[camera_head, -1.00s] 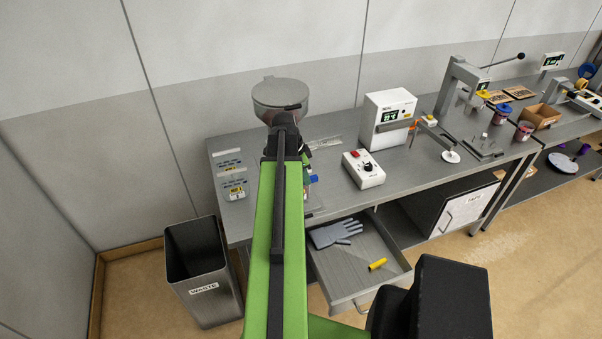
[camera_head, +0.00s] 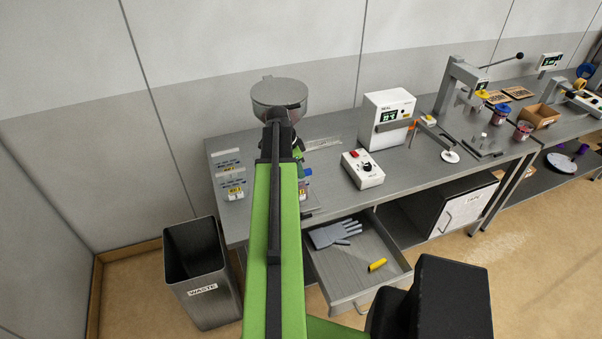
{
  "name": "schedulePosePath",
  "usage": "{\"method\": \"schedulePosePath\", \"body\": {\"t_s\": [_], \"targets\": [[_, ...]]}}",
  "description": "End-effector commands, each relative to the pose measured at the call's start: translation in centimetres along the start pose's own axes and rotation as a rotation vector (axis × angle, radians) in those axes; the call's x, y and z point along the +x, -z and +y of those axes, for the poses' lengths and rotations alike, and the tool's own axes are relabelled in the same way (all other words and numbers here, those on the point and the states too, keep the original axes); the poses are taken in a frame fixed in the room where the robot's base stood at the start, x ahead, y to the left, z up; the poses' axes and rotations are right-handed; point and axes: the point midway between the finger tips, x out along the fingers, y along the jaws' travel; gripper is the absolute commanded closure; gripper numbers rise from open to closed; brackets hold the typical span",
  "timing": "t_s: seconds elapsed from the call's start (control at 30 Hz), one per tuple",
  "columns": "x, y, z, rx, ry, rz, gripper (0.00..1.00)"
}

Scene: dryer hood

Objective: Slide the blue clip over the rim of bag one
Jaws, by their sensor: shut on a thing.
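My green and black arm runs up the middle of the view and covers much of the bench's left part. My gripper (camera_head: 302,160) shows only as a small piece of green and dark parts just right of the arm; its fingertips are mostly hidden. A small blue piece (camera_head: 307,172), which looks like the blue clip, shows at its lower end, above the bench. Small coloured items lie just below it, partly covered by the arm. Bag one cannot be made out; its rim is hidden or too small to tell.
Labelled flat items (camera_head: 231,174) lie on the bench's left end. A round grey hood (camera_head: 279,93) stands behind the arm's end. A white control box (camera_head: 363,169) and a sealer (camera_head: 389,119) stand to the right. An open drawer (camera_head: 352,289) juts out below; a waste bin (camera_head: 203,270) stands left.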

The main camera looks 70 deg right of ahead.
Motion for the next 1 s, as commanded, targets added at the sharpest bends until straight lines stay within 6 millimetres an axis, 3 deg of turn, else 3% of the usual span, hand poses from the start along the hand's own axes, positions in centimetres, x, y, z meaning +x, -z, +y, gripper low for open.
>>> {"method": "schedulePosePath", "body": {"t_s": [0.8,1.0], "targets": [[0.8,-0.1,-4.8,0.001,0.0,0.0,1.0],[2.2,-0.5,-4.7,0.002,-0.001,0.0,1.0]]}}
